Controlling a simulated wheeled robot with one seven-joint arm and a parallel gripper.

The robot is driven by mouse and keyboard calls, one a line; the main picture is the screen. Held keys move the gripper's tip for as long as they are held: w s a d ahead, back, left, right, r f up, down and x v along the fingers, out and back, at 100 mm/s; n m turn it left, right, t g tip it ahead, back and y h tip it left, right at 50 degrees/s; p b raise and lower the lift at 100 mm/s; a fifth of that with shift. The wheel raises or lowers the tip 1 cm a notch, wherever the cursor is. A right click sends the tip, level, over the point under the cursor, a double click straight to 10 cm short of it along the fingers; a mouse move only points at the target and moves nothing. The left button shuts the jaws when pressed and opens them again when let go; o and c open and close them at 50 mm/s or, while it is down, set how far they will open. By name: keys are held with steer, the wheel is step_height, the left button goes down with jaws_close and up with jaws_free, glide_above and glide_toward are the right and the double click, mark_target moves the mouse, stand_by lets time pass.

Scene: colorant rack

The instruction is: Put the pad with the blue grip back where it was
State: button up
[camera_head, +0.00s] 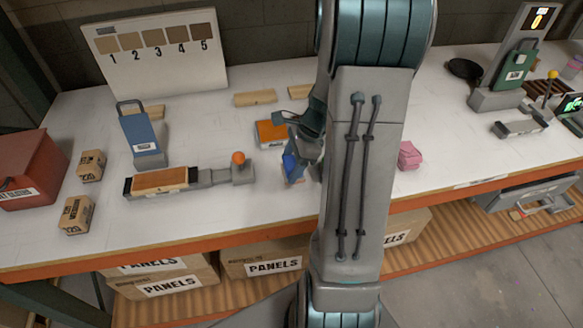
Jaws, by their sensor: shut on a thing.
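A pad with a blue grip (290,168) shows just left of my arm, in my gripper (302,146), which is shut on it. The arm hides part of both, and I cannot tell whether the pad touches the table. A blue panel with a dark loop handle (142,138) stands tilted at the left. An orange-topped block (271,132) lies just left of my gripper. Wooden rests (255,98) lie on the table behind, near a board with swatches numbered 1 to 5 (157,48).
A grey device with a brown top and orange knob (165,181) lies front left. Small cardboard boxes (76,214) and a red case (28,170) stand far left. A pink block (409,156) is right of my arm. A green-panelled machine (515,65) stands right. The white tabletop (450,130) has free room.

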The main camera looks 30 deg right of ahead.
steer(key=shift+f, duration=1.25)
steer(key=shift+f, duration=0.2)
steer(key=o, duration=0.9)
steer(key=shift+r, duration=0.1)
